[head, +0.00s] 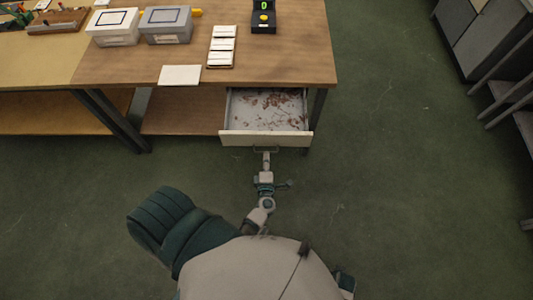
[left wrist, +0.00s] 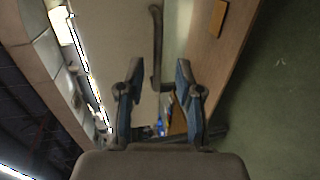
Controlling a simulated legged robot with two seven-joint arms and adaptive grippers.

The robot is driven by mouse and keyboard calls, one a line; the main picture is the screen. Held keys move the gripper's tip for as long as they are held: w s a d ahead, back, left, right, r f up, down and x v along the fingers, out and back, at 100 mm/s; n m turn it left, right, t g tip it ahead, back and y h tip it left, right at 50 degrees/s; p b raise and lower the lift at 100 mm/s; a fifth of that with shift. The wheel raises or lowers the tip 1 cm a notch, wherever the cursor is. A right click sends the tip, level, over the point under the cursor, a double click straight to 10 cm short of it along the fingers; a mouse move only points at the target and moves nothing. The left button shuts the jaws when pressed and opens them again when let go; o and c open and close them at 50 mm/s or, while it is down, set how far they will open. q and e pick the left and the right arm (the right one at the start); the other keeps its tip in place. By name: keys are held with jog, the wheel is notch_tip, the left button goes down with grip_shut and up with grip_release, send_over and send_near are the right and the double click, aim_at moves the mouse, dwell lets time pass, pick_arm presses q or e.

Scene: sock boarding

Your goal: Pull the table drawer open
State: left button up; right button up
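The table drawer (head: 265,138) is pulled out from under the right end of the wooden table (head: 290,68). Its pale inside shows, with reddish-brown bits scattered on the bottom. A thin dark handle (head: 266,150) is on its front. My left gripper (head: 265,156) is at the handle, pointing toward the drawer front. In the left wrist view, the handle (left wrist: 156,40) stands out from the pale drawer front (left wrist: 180,30), between and ahead of the two separated fingers of my left gripper (left wrist: 158,82). Contact with the handle cannot be told. My right gripper is not in view.
On the table are two lidded boxes (head: 168,25), a rack of white cards (head: 221,46), a white sheet (head: 180,75) and a black device with a green display (head: 264,17). Grey cabinets (head: 490,40) stand at the far right. Green floor is clear around the drawer.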

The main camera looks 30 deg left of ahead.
pick_arm(q)
jog(key=v, duration=0.7)
jog(key=shift+s, duration=0.4)
